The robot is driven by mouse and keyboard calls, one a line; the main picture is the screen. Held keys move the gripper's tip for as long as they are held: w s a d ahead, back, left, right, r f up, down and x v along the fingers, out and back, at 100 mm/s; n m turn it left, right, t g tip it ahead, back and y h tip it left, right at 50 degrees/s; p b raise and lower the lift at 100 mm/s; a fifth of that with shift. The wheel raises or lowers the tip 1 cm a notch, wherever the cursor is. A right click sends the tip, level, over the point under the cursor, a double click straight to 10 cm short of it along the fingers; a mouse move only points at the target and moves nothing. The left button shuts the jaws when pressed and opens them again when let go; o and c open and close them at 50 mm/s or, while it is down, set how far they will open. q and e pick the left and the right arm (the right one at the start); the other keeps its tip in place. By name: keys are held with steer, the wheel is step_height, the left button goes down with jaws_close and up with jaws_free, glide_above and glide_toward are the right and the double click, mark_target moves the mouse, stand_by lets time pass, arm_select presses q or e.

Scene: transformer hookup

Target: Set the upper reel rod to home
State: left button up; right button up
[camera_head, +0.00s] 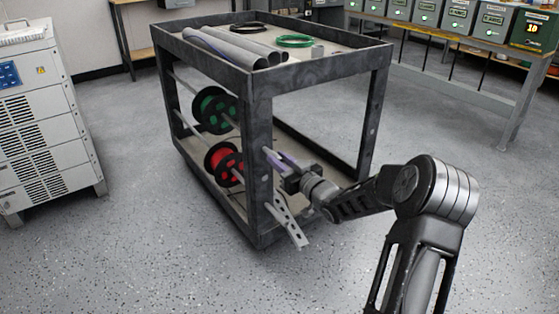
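The upper reel rod (184,83) is a thin grey bar running along the side of the dark cart, with a green reel (214,110) on it. A second, lower rod (186,125) carries a red reel (223,163). My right gripper (279,162) is at the near end of the cart, just right of the near corner post, beside a light rod-like piece (270,156). Its fingers are small and dark, and I cannot tell whether they grip this piece. My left gripper is not in view.
The cart's frame (256,190) has a perforated metal strip (287,221) sticking out low at its near corner. Grey tubes and cable coils lie on its top. A white cabinet (45,110) stands left; a bench with green boxes is back right.

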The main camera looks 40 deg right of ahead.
jaws_close()
stand_by(0.9)
